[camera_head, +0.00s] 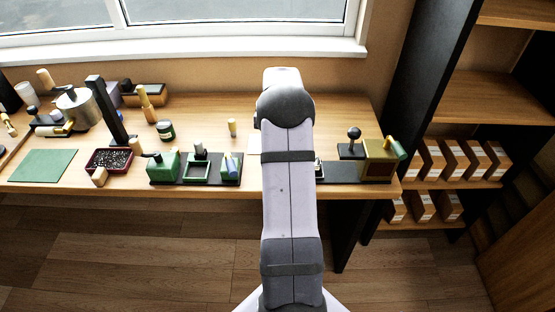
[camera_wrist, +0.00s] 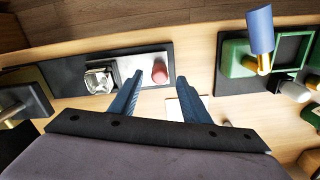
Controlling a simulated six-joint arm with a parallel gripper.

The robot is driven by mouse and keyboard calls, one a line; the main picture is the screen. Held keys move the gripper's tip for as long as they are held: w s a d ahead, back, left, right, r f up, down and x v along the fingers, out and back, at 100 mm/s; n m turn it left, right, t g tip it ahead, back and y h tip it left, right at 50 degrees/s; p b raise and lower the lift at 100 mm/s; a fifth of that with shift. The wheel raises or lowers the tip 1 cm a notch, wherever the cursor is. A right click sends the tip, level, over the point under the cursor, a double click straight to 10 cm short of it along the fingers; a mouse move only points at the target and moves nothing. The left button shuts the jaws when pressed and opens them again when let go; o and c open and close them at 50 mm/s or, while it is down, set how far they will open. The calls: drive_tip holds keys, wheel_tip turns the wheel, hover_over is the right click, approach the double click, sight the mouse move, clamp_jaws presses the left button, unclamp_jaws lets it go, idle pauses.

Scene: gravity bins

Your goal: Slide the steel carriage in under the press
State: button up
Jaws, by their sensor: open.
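The steel carriage (camera_wrist: 133,67) is a bright metal plate with a reddish round knob (camera_wrist: 159,72) at its right end and a shiny block (camera_wrist: 99,81) at its left. It sits on a dark base strip (camera_wrist: 60,76). My gripper (camera_wrist: 159,79) is open, with its two blue fingers pointing toward the knob, which shows between the fingertips. I cannot tell how far above it they are. In the head view my arm hides the gripper and most of the carriage. A brass-coloured box with a green handle (camera_head: 380,158) at the strip's right end looks like the press.
A black ball-knob lever (camera_head: 353,142) stands behind the strip. Left of my arm are green fixtures (camera_head: 196,172) on a dark board; in the wrist view a blue-handled one (camera_wrist: 260,35) stands right of my fingers.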

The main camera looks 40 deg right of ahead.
drive_tip(key=shift+f+p, duration=0.65)
drive_tip(key=shift+f, duration=1.65)
drive_tip(key=shift+c, duration=0.6)
clamp_jaws()
drive_tip(key=shift+s+d, duration=0.1)
